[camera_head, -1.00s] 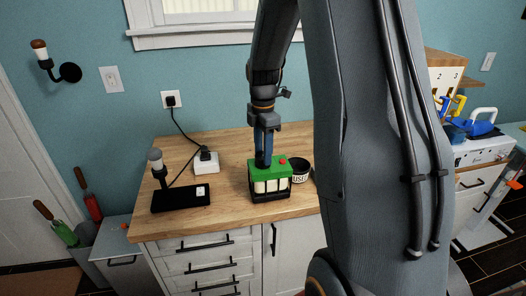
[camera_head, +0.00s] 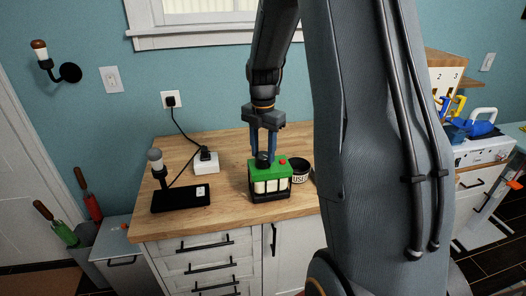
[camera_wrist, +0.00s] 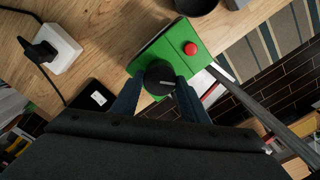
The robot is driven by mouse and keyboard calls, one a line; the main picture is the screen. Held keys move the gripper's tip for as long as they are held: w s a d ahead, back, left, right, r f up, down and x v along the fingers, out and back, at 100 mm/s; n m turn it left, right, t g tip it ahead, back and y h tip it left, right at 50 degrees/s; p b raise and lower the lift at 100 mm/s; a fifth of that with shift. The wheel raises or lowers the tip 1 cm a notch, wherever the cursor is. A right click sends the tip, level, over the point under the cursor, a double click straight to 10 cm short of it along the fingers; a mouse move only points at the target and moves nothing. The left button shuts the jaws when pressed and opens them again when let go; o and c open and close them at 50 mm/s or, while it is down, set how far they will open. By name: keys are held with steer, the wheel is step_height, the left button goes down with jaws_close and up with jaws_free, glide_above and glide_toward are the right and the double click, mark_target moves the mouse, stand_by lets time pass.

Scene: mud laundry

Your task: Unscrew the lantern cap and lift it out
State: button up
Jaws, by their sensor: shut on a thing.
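The lantern (camera_head: 270,183) is a box with a green top and white panels in a black frame, upright on the wooden counter. Its round black cap (camera_head: 263,160) sits at the left of the green top. My gripper (camera_head: 264,154) points down from above and is shut on the cap. In the wrist view the cap (camera_wrist: 159,74) shows a pale line, with a blue finger on each side. The cap still appears seated in the green top (camera_wrist: 172,58). A red button (camera_wrist: 190,48) is on the same top, apart from the fingers.
A dark jar (camera_head: 299,171) stands close to the lantern's right. A black base with a lamp-like post (camera_head: 181,198) lies left, with a white plug box (camera_head: 206,162) and cord behind. The counter (camera_head: 225,215) is clear in front.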

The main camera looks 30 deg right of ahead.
mark_target(263, 155)
steer(key=o, duration=1.1)
steer(key=c, duration=0.3)
steer(key=shift+c, duration=0.2)
steer(key=shift+r, duration=3.55)
